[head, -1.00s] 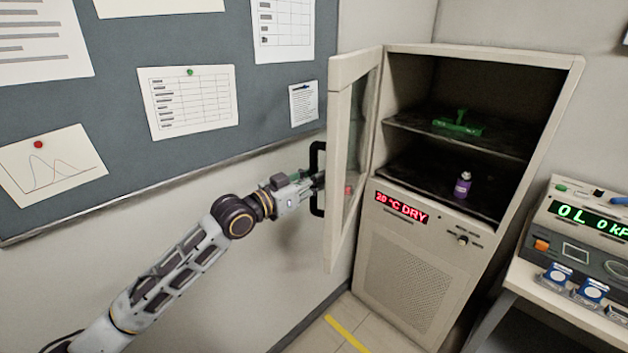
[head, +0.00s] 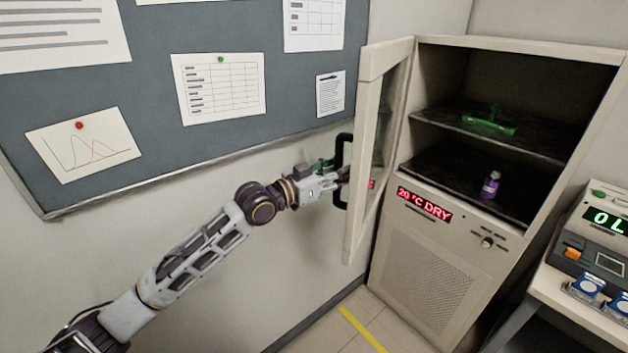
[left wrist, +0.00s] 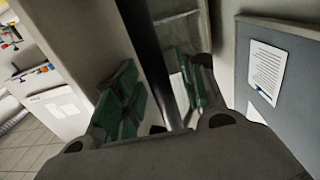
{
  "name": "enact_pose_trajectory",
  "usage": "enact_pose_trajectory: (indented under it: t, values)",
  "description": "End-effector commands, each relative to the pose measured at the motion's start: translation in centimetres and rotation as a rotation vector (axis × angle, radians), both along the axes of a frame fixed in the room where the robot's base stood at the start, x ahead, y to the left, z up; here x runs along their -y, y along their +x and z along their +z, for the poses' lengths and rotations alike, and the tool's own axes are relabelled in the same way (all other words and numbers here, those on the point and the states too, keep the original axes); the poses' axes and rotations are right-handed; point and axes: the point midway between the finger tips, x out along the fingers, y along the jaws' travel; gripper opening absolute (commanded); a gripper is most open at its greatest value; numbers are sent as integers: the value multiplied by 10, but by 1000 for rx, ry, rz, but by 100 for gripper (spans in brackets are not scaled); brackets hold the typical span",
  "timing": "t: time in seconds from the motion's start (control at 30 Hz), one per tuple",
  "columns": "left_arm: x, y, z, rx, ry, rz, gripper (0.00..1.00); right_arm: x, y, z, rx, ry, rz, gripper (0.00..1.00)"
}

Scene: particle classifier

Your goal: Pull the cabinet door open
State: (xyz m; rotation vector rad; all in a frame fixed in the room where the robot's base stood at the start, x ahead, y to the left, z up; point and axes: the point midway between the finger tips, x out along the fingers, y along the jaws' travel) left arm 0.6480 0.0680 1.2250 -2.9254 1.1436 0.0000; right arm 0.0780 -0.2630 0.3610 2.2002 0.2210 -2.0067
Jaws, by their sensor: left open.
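The cabinet (head: 425,270) stands at the right in the head view. Its glass-paned door (head: 356,160) is swung wide open to the left, close to the wall. A black handle (head: 340,190) is on the door's outer face. My left gripper (head: 340,178) is at the handle, its fingers partly hidden by it and the door. In the left wrist view the open fingers (left wrist: 158,105) stand on either side of the dark handle bar (left wrist: 150,50). I cannot tell whether they touch it. My right gripper is not in view.
Inside the cabinet, a green object (head: 490,124) lies on the upper shelf and a purple bottle (head: 490,185) stands below. A pinboard (head: 150,120) hangs behind my left arm. An instrument with a green display (head: 598,240) stands on a bench at the right.

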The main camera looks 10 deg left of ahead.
Motion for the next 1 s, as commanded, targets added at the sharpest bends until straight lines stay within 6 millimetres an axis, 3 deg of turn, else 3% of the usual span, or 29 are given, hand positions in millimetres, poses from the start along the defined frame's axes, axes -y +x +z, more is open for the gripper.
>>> enact_pose_trajectory:
  t: [1.0]
  values:
    - [-52, -56, -1, -1, 1, 0, 41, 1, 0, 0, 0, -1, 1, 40]
